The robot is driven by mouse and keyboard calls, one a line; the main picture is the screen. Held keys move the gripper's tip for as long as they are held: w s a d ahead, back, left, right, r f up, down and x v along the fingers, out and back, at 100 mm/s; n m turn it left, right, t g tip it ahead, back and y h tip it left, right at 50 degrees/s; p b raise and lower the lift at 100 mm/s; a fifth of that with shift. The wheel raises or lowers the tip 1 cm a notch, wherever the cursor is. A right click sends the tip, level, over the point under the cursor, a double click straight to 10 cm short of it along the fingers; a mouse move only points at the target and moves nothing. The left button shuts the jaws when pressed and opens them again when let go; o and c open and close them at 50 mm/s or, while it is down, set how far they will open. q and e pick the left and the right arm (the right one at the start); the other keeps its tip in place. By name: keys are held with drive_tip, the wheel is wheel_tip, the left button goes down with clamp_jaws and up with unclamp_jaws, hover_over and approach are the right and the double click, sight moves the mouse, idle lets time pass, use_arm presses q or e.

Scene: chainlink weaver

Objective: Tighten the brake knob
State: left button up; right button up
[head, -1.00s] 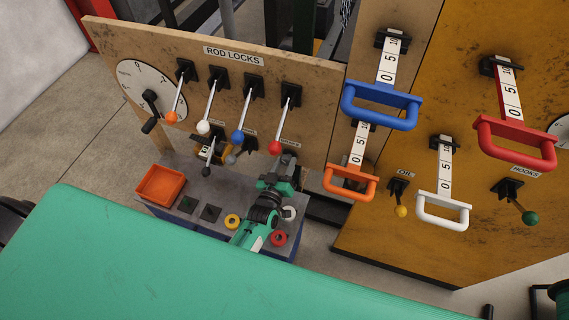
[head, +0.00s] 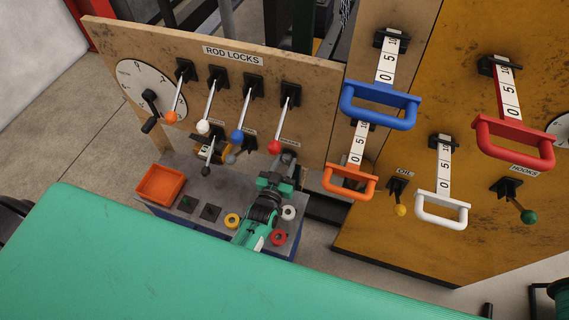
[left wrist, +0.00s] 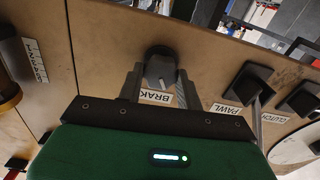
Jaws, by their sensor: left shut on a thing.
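In the head view my left gripper (head: 282,172) is at the panel's lower right, below the red-tipped lever. There the knob (head: 289,157) is small and partly hidden by the gripper. My right gripper is not in view.
Several rod-lock levers, one red-tipped (head: 275,147), hang above the gripper. The pawl lever (left wrist: 256,90) is close by. A grey ledge (head: 218,189) below holds an orange tray (head: 161,185) and coloured rings. An orange handle (head: 349,179) is to the right.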

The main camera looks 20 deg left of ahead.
use_arm(q)
drive_tip(key=shift+f, duration=0.1)
drive_tip(key=o, duration=1)
drive_tip(key=shift+s, duration=0.15)
drive_tip(key=shift+s+a+b, duration=0.15)
drive_tip(key=shift+s+b, duration=0.75)
drive_tip(key=shift+s, duration=2.5)
drive_tip(key=shift+s+a+b, duration=0.1)
drive_tip(key=shift+s+b, duration=0.8)
drive_tip(key=shift+s, duration=2.5)
